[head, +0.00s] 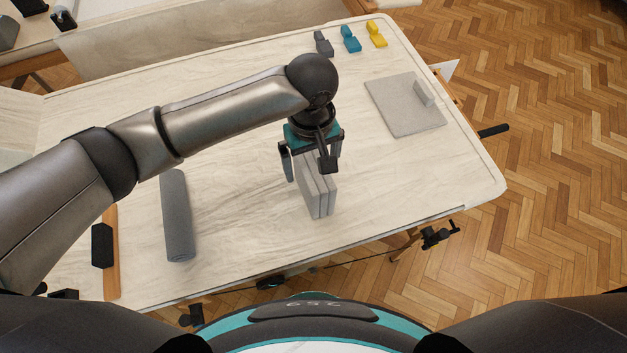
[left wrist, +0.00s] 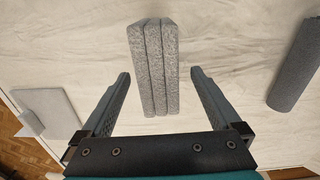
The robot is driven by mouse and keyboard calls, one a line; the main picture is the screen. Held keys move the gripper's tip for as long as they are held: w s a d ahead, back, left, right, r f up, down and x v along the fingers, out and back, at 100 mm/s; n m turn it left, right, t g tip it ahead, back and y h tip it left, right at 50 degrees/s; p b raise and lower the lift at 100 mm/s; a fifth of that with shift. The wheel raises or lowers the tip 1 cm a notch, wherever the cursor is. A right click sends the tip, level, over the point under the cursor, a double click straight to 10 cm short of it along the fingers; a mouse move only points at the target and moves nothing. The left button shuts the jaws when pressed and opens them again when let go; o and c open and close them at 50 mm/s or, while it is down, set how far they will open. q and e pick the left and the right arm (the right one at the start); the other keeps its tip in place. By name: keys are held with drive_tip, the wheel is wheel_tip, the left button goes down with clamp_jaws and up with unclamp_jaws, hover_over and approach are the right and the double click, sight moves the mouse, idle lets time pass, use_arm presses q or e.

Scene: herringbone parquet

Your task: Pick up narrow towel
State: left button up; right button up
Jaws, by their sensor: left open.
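A narrow grey towel (head: 318,192), folded in three layers, stands on edge on the pale table below my left gripper. In the left wrist view the towel (left wrist: 153,66) lies between the lines of the two fingers, its near end reaching in between them with gaps on both sides. My left gripper (head: 308,170) is open and points down at the towel; its fingers also show in the left wrist view (left wrist: 160,76). It holds nothing. The gripper hides part of the towel's upper end in the head view. My right gripper does not show.
A rolled dark grey towel (head: 177,215) lies to the left, with a black-and-wood piece (head: 108,250) beyond it. A flat grey mat (head: 400,108) with a small grey block (head: 424,93) is at the right. Grey, teal (head: 350,40) and yellow (head: 376,35) pieces stand at the back.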

use_arm(q)
wheel_tip(320, 180, down, 5)
drive_tip(key=shift+d+f+b, duration=0.1)
drive_tip(key=shift+d+b, duration=0.05)
drive_tip(key=shift+b, duration=0.7)
clamp_jaws()
